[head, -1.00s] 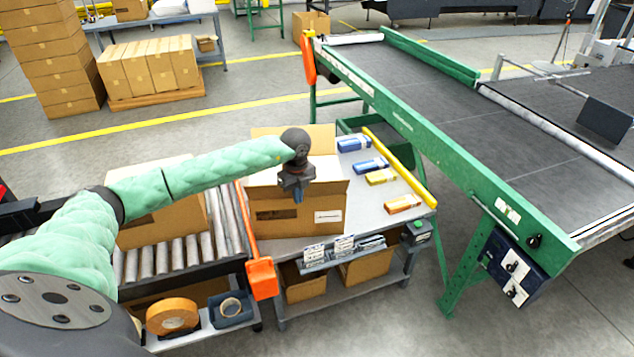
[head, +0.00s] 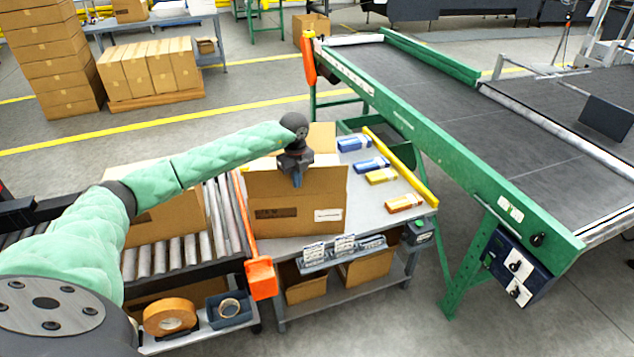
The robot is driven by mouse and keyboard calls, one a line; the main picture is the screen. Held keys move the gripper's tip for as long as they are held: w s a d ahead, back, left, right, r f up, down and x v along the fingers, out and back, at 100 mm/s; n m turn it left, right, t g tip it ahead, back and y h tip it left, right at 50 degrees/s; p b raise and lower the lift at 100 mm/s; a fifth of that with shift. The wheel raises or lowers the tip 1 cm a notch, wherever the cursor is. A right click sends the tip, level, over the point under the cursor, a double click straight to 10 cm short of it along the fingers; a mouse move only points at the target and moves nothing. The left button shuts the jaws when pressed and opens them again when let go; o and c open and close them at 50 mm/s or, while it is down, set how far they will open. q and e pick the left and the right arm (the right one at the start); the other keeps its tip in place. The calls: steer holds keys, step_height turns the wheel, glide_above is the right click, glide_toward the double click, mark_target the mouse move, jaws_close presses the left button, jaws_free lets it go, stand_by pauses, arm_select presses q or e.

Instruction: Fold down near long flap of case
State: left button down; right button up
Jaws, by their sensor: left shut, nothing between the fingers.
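The case (head: 300,222) is an open brown cardboard box on the grey workbench, with a dark print and a white label on its near face. Its near long flap (head: 265,184) appears to stand up from the near edge, in line with the near face, and hides the inside. The far flap (head: 322,138) stands up behind. My left gripper (head: 297,181) points down at the middle of the near flap, with its blue fingertips in front of the cardboard. It is shut and empty. I cannot tell whether the fingertips touch the flap. My right gripper is out of view.
Blue and yellow small boxes (head: 381,176) lie on the bench (head: 360,216) right of the case, beside a yellow rail (head: 398,165). A roller conveyor (head: 185,255) with another carton is at left, by an orange post (head: 261,275). A green-framed belt conveyor (head: 440,110) stands at right.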

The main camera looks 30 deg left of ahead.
arm_select(q)
steer(key=shift+w+a, duration=0.5)
steer(key=shift+w, duration=0.15)
